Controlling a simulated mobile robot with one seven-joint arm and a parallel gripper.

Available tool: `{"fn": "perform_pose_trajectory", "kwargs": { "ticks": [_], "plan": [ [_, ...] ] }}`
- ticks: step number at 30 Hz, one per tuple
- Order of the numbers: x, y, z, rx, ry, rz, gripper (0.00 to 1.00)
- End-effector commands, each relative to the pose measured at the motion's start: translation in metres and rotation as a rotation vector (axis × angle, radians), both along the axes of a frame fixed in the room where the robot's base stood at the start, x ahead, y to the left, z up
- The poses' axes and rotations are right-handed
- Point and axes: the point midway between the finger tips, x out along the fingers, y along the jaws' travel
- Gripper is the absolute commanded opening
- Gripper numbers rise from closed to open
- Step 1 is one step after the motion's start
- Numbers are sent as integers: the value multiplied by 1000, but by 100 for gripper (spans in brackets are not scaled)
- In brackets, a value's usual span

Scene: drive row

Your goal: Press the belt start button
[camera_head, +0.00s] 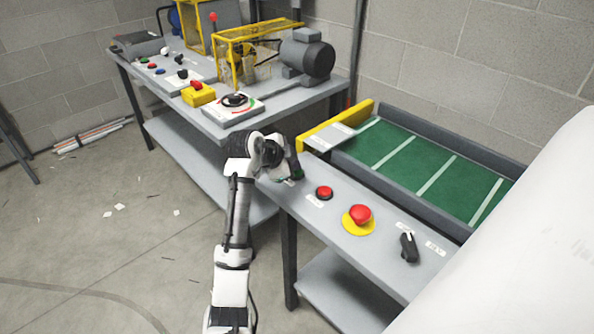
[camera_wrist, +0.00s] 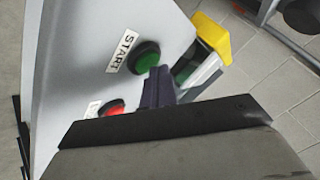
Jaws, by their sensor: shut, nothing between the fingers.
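The green button (camera_wrist: 147,54) with a START label (camera_wrist: 122,50) beside it is on the grey panel in the wrist view. In the head view it is mostly hidden behind my gripper (camera_head: 294,172) at the panel's far left end. My gripper also shows in the wrist view (camera_wrist: 158,84), shut and empty, with its tips at the lower right edge of the green button. I cannot tell whether they touch it. A red button (camera_head: 324,192) sits beside the green one; it also shows in the wrist view (camera_wrist: 111,107).
A red mushroom button on a yellow base (camera_head: 359,217) and a black selector (camera_head: 408,246) are further along the panel. A green conveyor belt (camera_head: 402,160) with yellow end guard (camera_head: 322,132) lies behind. A bench with a motor (camera_head: 308,55) stands at the back left.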

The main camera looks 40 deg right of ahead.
Motion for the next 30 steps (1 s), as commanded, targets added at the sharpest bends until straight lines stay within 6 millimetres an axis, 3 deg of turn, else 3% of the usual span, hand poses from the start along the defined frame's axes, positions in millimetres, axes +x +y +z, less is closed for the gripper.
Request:
{"fn": "perform_pose_trajectory", "kwargs": {
  "ticks": [16, 30],
  "plan": [
    [0, 0, -2, 1, 1, 1, 0],
    [0, 0, 9, 1, 1, 1, 0]
  ]
}}
